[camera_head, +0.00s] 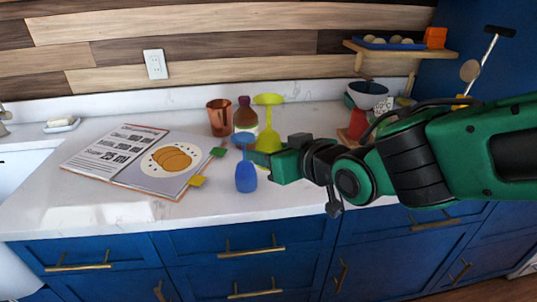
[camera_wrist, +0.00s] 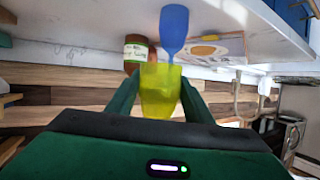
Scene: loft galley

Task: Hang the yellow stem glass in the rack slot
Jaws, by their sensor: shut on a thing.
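The yellow stem glass (camera_head: 268,117) is upside down, foot up and bowl down, over the counter behind my gripper (camera_head: 263,158) in the head view. In the wrist view, my gripper (camera_wrist: 160,97) is shut on its bowl (camera_wrist: 160,84), which sits between the two fingers. I cannot tell whether its rim touches the counter. A blue stem glass (camera_head: 246,177), also upside down, stands just left of my gripper; it shows beyond the yellow glass in the wrist view (camera_wrist: 174,28). I cannot make out the rack slot in either view.
A copper mug (camera_head: 219,118) and a dark jar (camera_head: 245,115) stand behind the glasses. An open magazine (camera_head: 125,158) lies left. A wooden shelf (camera_head: 430,51) holding a blue tray (camera_head: 387,45) and an orange box (camera_head: 435,37) is at upper right, above several bowls. Front left counter is clear.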

